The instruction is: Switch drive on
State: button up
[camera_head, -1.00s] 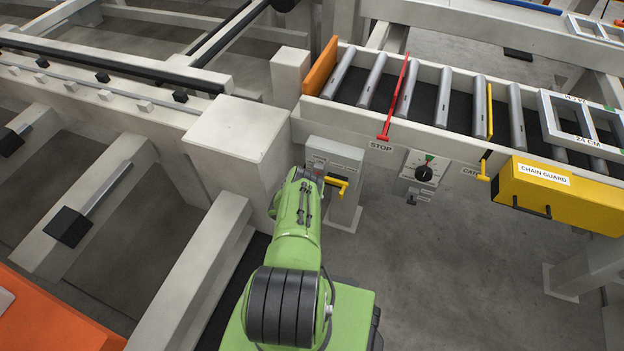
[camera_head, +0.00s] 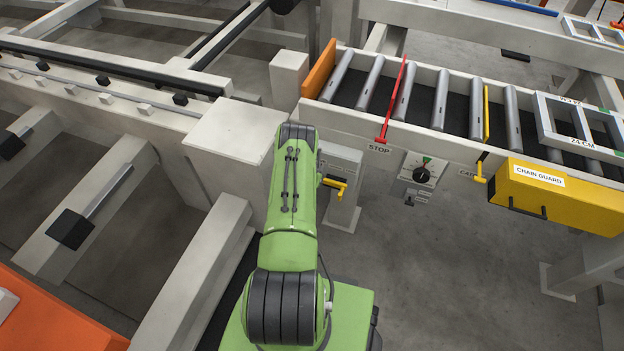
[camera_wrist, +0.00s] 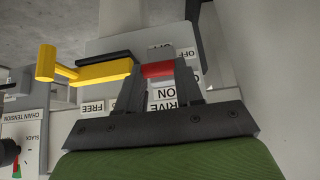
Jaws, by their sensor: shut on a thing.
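A red switch handle (camera_wrist: 158,69) shows in the wrist view, on a pale panel (camera_wrist: 115,40) that carries the drive labels. My gripper (camera_wrist: 160,76) is shut on this red handle, one dark finger on each side. The "DRIVE ON" label (camera_wrist: 166,94) lies below the handle in the picture, partly hidden by the fingers. An "OFF" label (camera_wrist: 160,48) lies above it. The text appears upside down. How the switch is set cannot be told. In the head view my green arm hides the gripper and the red handle; part of the panel (camera_head: 342,160) shows.
A yellow lever (camera_wrist: 95,72) by a "FREE" label sits close left of my gripper; it also shows in the head view (camera_head: 337,186). A dial (camera_head: 420,174), the red stop bar (camera_head: 393,100) and a yellow chain guard (camera_head: 560,196) are to the right. A pale post (camera_head: 235,135) stands left.

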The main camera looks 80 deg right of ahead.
dwell(0.3)
jog(key=o, duration=0.8)
jog(key=shift+d, duration=0.1)
jog(key=p+v, duration=0.4)
jog(key=v, duration=1.1)
jog(key=shift+w+a+r, duration=0.1)
jog(key=shift+a+r, duration=0.15)
